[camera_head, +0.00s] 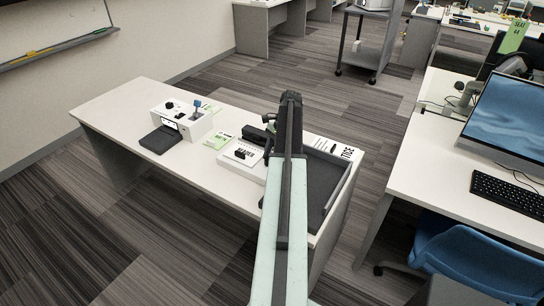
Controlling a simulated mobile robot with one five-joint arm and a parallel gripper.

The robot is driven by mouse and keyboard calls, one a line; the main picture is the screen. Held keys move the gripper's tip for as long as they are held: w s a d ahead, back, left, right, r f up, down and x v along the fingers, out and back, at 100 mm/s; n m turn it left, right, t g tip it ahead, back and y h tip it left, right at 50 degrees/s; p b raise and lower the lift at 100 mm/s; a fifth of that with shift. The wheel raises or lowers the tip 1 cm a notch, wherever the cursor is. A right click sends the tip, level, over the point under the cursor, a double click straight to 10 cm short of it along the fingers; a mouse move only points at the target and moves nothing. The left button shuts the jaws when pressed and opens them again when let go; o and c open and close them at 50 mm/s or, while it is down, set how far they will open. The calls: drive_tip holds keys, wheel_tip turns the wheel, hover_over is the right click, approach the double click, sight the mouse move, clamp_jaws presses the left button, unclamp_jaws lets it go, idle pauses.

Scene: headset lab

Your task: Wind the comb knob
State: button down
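A white box-shaped device (184,121) stands near the far edge of the white table, left of my arm. A round black knob (169,105) sits on its top, and a small blue part (197,104) stands up at its right. No part is clearly marked as the comb knob, and any comb is too small to make out. My arm reaches in from the bottom, and its dark far end, with my gripper (290,98), is over the table, right of the device and apart from it. I cannot make out separate fingertips.
A black pad (160,139) lies before the device. Green cards (218,139), a white labelled box (241,154) and a dark tray (324,178) lie to its right. A desk with a monitor (512,112) and blue chair (473,262) stand at right. The table's left end is clear.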

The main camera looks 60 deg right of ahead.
drive_tip(key=n+g, duration=0.2)
drive_tip(key=n, duration=0.3)
drive_tip(key=shift+w, duration=0.1)
drive_tip(key=shift+n, duration=0.3)
idle(0.4)
drive_tip(key=c, duration=0.9)
unclamp_jaws()
drive_tip(key=p+v, duration=0.7)
drive_tip(key=shift+w+d+r, duration=0.15)
drive_tip(key=shift+d+r, duration=0.1)
drive_tip(key=shift+r, duration=0.1)
